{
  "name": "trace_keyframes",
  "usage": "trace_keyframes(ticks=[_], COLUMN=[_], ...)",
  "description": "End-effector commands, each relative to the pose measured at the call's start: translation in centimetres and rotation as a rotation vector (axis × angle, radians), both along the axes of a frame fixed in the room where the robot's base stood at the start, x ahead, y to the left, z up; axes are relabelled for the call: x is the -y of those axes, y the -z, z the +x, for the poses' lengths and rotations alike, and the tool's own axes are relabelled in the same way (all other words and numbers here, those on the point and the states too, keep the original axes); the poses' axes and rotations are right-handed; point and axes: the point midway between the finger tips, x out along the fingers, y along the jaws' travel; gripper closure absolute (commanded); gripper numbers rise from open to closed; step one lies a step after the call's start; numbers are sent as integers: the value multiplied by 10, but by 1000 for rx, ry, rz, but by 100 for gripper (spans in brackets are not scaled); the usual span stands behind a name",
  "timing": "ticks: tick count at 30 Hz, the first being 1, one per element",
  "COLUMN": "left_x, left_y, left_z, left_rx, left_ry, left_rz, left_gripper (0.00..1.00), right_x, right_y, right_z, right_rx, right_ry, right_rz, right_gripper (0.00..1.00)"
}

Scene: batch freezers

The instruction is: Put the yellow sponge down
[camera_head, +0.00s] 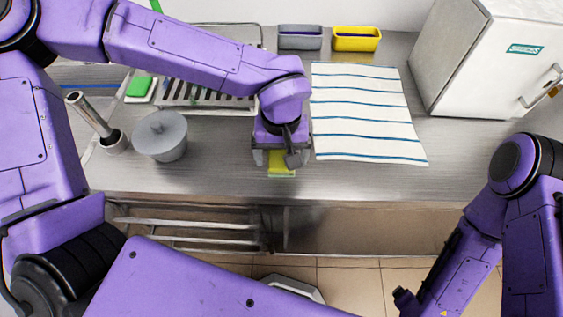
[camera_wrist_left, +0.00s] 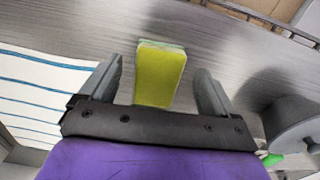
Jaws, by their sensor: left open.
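The yellow sponge (camera_wrist_left: 159,76) has a thin green layer along its far edge. It rests on the steel counter, between the spread fingers of my left gripper (camera_wrist_left: 158,88), with a gap on each side. In the head view the sponge (camera_head: 281,168) shows only partly beneath my left gripper (camera_head: 278,158), near the counter's front edge; the rest is hidden by the gripper. The left gripper is open. My right arm comes in at the lower right; its gripper (camera_head: 405,300) is only partly seen, low in front of the counter.
A striped cloth (camera_head: 365,115) lies right of the left gripper. A rack (camera_head: 200,92), grey bin (camera_head: 300,38), yellow bin (camera_head: 356,39) and white machine (camera_head: 480,60) stand further back. Counter right of the cloth is bare.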

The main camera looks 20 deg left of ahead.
Motion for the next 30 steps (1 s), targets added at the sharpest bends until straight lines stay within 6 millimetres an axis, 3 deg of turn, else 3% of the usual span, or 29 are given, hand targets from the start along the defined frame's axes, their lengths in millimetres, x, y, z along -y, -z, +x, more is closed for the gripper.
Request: trace_keyframes(ticks=[3,6,10,30], left_x=[-1,-1,-1,-1], left_y=[-34,-56,-73,-78], left_z=[-2,-2,-2,-3], left_rx=[4,2,1,-1], left_ry=[-2,-1,-1,0], left_rz=[-3,-2,-1,1], left_gripper=[10,10,10,10], right_x=[0,0,0,0], right_y=[2,0,0,0], right_z=[0,0,0,0], right_rx=[1,1,1,1], right_ry=[0,0,0,0], right_rz=[-1,-1,-1,-1], right_gripper=[10,10,10,10])
